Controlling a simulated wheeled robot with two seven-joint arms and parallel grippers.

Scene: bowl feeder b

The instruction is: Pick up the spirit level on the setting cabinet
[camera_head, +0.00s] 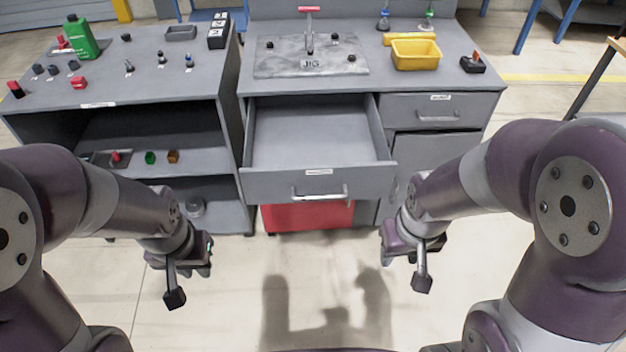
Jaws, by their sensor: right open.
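A yellow bar (409,38), which looks like the spirit level, lies on the top of the grey cabinet (460,90) at the back right. A yellow bin stands right in front of it and partly hides it. My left gripper (192,266) hangs low over the floor at the left, far from the bar; its fingers are too unclear to tell open from shut. My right gripper (408,256) is open and empty, low in front of the cabinet, well below its top and apart from the bar.
An open, empty drawer (315,140) juts out from the cabinet between my arms. The yellow bin (417,55), a jig plate (311,58) with a clamp and a small black holder (473,64) stand on top. A cluttered bench (130,85) is at the left.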

